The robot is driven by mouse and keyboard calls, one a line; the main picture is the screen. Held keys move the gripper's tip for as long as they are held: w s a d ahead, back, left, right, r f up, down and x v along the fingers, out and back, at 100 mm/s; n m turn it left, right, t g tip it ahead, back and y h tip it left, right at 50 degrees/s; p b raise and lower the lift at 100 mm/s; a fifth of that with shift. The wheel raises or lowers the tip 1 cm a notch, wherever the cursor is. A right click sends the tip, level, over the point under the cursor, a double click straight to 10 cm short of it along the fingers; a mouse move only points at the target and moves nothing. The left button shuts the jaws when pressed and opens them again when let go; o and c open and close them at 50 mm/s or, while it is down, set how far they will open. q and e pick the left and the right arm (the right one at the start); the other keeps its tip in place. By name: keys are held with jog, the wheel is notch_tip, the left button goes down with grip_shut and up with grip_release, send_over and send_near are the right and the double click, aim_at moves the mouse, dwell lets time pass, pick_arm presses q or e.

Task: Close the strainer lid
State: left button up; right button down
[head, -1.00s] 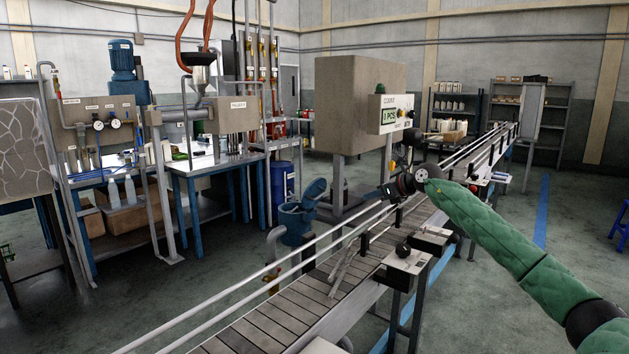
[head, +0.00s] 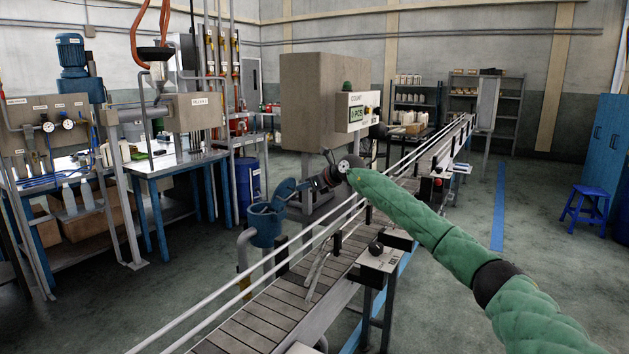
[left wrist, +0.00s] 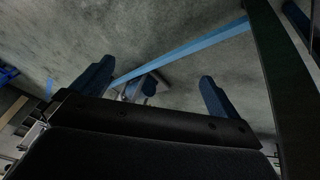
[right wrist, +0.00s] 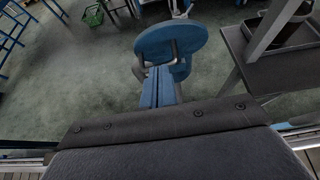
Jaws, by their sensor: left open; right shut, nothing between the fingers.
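The strainer is a blue bucket (head: 266,228) beside the far side of the conveyor in the head view. Its round blue lid (head: 287,188) stands open, tilted up at the bucket's right rim. My right gripper (head: 307,188) is just right of the lid, reaching over the conveyor. In the right wrist view the lid (right wrist: 170,42) shows beyond the fingertips of my right gripper (right wrist: 160,72), which are shut and empty. I cannot tell whether they touch the lid. My left gripper (left wrist: 155,85) is open and empty over the floor; it is out of the head view.
The conveyor (head: 250,325) with white guide rails runs diagonally between me and the strainer. A grey counter box (head: 318,95) stands behind the lid. A blue barrel (head: 246,182) and a workbench (head: 165,162) are to the left. A blue stool (head: 583,205) stands far right on open floor.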

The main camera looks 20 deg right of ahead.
aim_at(285, 184)
jog(key=w+a, duration=0.1)
jog(key=w+a+p, duration=0.1)
jog(key=shift+w+r, duration=0.3)
jog(key=shift+r, duration=0.05)
pick_arm(q)
jog(key=shift+s+a+r+y, duration=0.15)
jog(key=shift+s+a+r, duration=0.05)
jog(key=shift+a+r, duration=0.35)
jog(key=shift+s+a+r+y, duration=0.15)
jog(key=shift+s+a+r, duration=0.05)
jog(key=shift+a+r, duration=0.3)
pick_arm(e)
jog(key=shift+w+a+r, duration=0.1)
jog(key=shift+w+a, duration=0.2)
jog(key=shift+w, duration=0.15)
jog(key=shift+a+r, duration=0.1)
